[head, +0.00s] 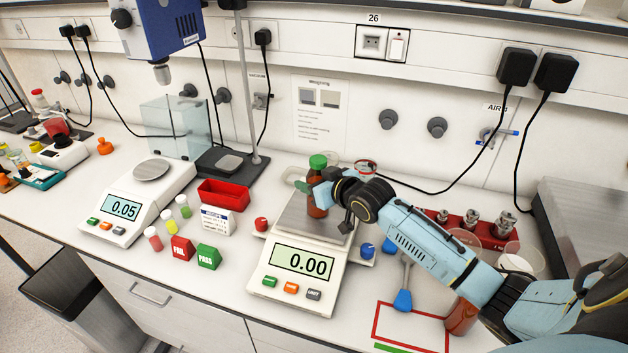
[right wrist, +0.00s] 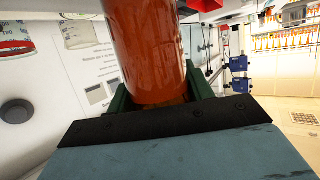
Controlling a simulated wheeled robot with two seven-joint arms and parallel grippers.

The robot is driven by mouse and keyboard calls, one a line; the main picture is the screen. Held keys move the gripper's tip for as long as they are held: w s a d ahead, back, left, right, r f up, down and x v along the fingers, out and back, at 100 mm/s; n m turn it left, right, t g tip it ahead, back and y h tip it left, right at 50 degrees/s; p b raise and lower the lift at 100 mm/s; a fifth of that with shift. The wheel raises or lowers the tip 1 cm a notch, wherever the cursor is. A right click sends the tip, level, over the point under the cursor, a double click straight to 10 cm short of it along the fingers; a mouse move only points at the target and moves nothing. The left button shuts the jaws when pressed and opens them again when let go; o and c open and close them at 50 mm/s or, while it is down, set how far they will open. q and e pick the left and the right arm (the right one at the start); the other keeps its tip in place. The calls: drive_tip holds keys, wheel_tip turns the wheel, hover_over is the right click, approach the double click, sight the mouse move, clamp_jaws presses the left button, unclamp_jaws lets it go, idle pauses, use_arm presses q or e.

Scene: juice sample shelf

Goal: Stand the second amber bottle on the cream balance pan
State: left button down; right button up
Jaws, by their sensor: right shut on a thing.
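An amber bottle with a green cap (head: 318,162) is upright over the cream balance (head: 268,281). My right gripper (head: 318,196) is shut on this bottle; in the right wrist view the amber body (right wrist: 148,50) stands between the green fingers. In the head view the bottle's base overlaps the grey pan (head: 298,222); I cannot tell whether it touches. The balance display (head: 303,263) reads 0.00. Another amber bottle (head: 461,316) is on the bench by the red-outlined area, partly hidden by my right arm. My left gripper is not in view.
Red knobs (head: 261,224) and blue knobs (head: 367,250) flank the cream balance. A blue-handled tool (head: 403,299) lies right of it. A second balance (head: 124,207) reading 0.05, a red bin (head: 223,195) and small vials stand left. A red weight holder (head: 438,217) is behind my arm.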

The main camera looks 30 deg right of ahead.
drive_tip(key=o, duration=1.1)
drive_tip(key=shift+f, duration=0.1)
drive_tip(key=shift+o, duration=0.2)
drive_tip(key=shift+s+r, duration=0.15)
drive_tip(key=shift+r, duration=0.05)
drive_tip(key=v, duration=1.1)
drive_tip(key=shift+s, duration=0.35)
